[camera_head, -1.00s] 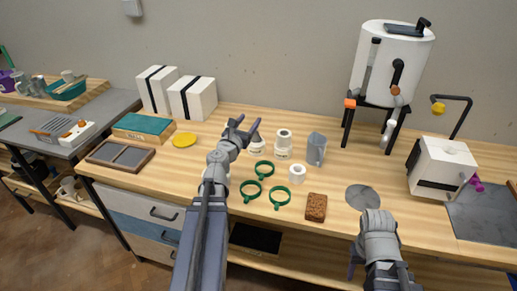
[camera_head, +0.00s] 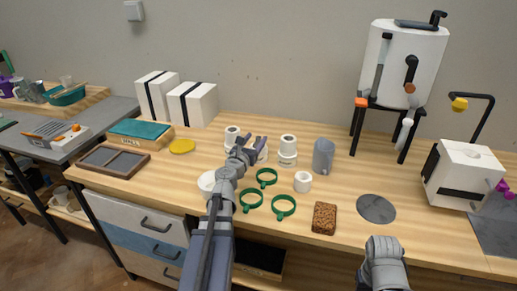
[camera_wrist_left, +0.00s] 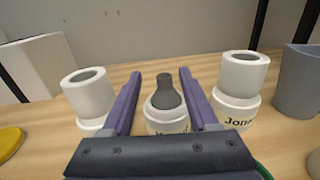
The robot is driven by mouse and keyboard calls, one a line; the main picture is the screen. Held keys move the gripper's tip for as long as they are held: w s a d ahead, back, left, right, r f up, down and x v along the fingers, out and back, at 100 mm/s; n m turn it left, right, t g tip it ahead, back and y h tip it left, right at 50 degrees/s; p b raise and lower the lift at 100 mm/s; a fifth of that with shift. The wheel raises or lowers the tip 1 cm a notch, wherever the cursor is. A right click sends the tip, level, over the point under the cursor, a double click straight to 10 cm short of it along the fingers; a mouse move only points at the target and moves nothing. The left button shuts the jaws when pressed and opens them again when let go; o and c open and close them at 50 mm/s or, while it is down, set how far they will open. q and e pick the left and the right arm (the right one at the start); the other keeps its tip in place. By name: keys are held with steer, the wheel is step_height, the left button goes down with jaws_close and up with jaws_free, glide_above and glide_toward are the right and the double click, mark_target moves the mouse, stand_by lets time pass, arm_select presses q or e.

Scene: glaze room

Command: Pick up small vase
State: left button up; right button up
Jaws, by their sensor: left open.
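A small dark grey vase (camera_wrist_left: 165,92) with a narrow neck stands in or on a white labelled holder (camera_wrist_left: 167,121) in the left wrist view. My left gripper (camera_wrist_left: 160,80) is open, its two purple fingers on either side of the vase with gaps showing, not gripping it. In the head view my left gripper (camera_head: 252,141) is over the row of white pieces and hides the vase. My right gripper is out of view; only part of that arm shows at the bottom right.
White cylinders on white bases stand left (camera_wrist_left: 88,92) and right (camera_wrist_left: 241,75) of the vase, close to the fingers. A grey pitcher (camera_head: 323,157) is farther right. Several green rings (camera_head: 284,208), a white cup (camera_head: 302,181) and a brown sponge (camera_head: 324,218) lie nearer the front.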

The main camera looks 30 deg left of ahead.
arm_select(q)
steer(key=shift+w+a+f, duration=0.1)
steer(key=shift+w+f, duration=0.05)
steer(key=shift+w, duration=1.15)
steer(key=shift+w+a+f, duration=0.1)
steer(key=shift+w, duration=1.2)
steer(key=shift+s, duration=0.1)
steer(key=shift+c, duration=0.2)
jaws_close()
